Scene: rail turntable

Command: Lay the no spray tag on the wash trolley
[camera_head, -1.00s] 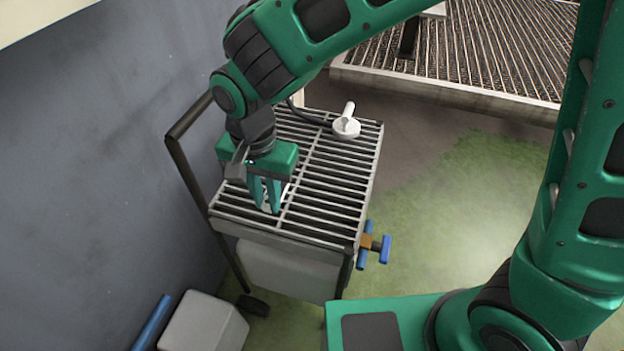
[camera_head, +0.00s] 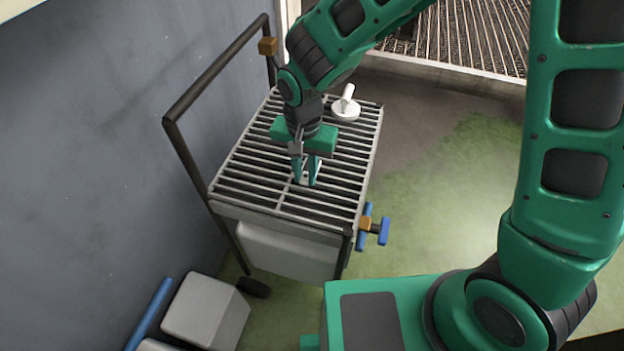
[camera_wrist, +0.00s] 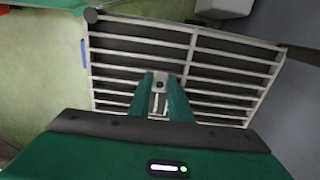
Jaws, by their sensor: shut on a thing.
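The wash trolley (camera_head: 232,187) has a grey slatted top and a dark handle frame. It stands along the wall, and its slats also fill much of the wrist view (camera_wrist: 215,57). My gripper (camera_head: 305,183) points down over the middle of the slatted top. Its green fingers (camera_wrist: 160,80) are shut on a small pale tag (camera_wrist: 159,86) with a dark spot. In the head view only a whitish sliver shows between the fingers, so any lettering is unreadable. I cannot tell whether the tag touches the slats.
A white spray head (camera_head: 345,108) lies on the trolley's back right part. A blue-handled valve (camera_head: 376,231) sticks out at its right side. Grey blocks (camera_head: 205,311) stand on the floor at front left. The front and right slats are bare.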

